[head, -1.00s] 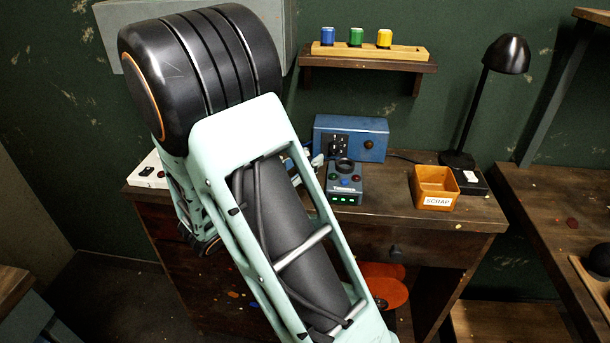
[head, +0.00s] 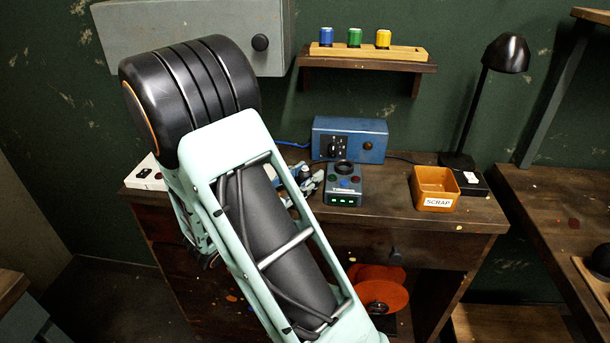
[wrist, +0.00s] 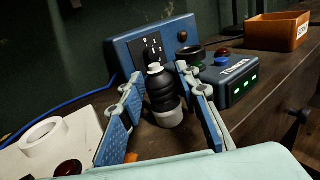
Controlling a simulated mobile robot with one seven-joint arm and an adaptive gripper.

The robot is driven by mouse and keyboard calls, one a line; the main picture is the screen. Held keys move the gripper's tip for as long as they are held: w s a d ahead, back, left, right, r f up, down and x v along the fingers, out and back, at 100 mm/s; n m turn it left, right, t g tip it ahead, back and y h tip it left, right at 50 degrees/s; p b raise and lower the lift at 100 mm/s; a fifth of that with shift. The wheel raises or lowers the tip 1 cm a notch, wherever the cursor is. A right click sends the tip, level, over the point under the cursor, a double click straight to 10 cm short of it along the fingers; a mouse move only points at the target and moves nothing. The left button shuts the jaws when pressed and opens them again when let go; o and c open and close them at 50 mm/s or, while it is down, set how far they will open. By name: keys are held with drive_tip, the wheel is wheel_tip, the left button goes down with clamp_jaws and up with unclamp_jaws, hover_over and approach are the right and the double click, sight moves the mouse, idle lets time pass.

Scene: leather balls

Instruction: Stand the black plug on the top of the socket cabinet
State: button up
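The black plug (wrist: 160,92) shows in the wrist view as a ribbed black body with a pale tip and a pale ring at its lower end. It looks roughly upright. My gripper (wrist: 162,84) has its two blue-padded fingers on either side of it, with narrow gaps that make it look open around the plug. The socket cabinet, a blue box with a black panel (head: 365,134), stands at the back of the bench; it also shows behind the plug in the wrist view (wrist: 182,28). In the head view my arm hides most of the gripper, and I cannot make out the plug.
An orange scrap bin (head: 435,204) and black lamp (head: 505,55) are right. A white block (head: 148,176) is left. A shelf (head: 370,65) hangs above.

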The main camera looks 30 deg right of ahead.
drive_tip(key=shift+r, duration=0.3)
drive_tip(key=p+v, duration=0.1)
drive_tip(key=v, duration=1.1)
drive_tip(key=shift+f, duration=0.1)
